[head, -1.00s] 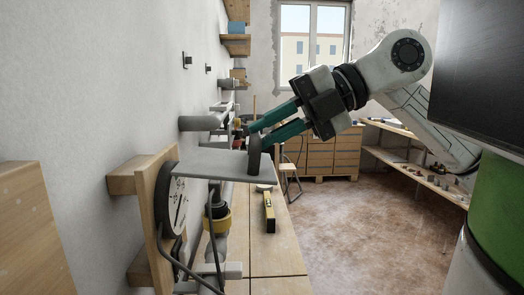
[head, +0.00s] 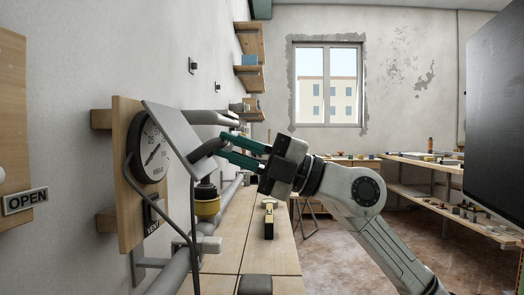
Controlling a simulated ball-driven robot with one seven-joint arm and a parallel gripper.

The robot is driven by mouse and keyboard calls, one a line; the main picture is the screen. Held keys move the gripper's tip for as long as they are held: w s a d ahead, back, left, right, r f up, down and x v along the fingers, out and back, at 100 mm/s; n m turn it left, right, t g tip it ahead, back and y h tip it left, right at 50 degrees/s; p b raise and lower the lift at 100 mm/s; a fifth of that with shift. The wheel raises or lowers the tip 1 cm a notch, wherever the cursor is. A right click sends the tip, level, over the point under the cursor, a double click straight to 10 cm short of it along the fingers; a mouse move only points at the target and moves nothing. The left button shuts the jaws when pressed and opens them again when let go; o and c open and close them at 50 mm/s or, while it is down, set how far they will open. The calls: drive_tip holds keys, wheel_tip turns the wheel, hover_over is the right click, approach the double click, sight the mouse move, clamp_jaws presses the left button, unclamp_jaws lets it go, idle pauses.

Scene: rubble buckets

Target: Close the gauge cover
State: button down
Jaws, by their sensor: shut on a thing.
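The gauge (head: 150,148) is a round white dial with a dark rim on a wooden board at the left wall. Its cover (head: 172,130) is a flat grey plate, hinged near the top left of the dial and standing partly open at a slant. A dark curved handle (head: 206,149) sits on the cover's outer side. My gripper (head: 224,148) reaches from the right with its green fingers at the handle and is shut on it. The exact contact at the fingertips is partly hidden.
Pipes and a brass-coloured fitting (head: 206,202) lie below the cover. The floor at right is free.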

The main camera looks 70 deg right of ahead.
drive_tip(key=w+a+f+t, duration=0.1)
drive_tip(key=w+a+f, duration=0.1)
drive_tip(key=w+f, duration=0.2)
drive_tip(key=shift+w+f, duration=0.35)
drive_tip(key=shift+f, duration=0.2)
drive_tip(key=c, duration=1.1)
unclamp_jaws()
drive_tip(key=shift+d, duration=0.1)
drive_tip(key=shift+c, duration=0.2)
drive_tip(key=shift+o, duration=0.2)
drive_tip(key=shift+r, duration=0.1)
drive_tip(key=shift+s+d, duration=0.1)
drive_tip(key=v, duration=1)
drive_tip(key=shift+s+f, duration=0.2)
drive_tip(key=shift+f, duration=0.15)
drive_tip(key=shift+d, duration=0.1)
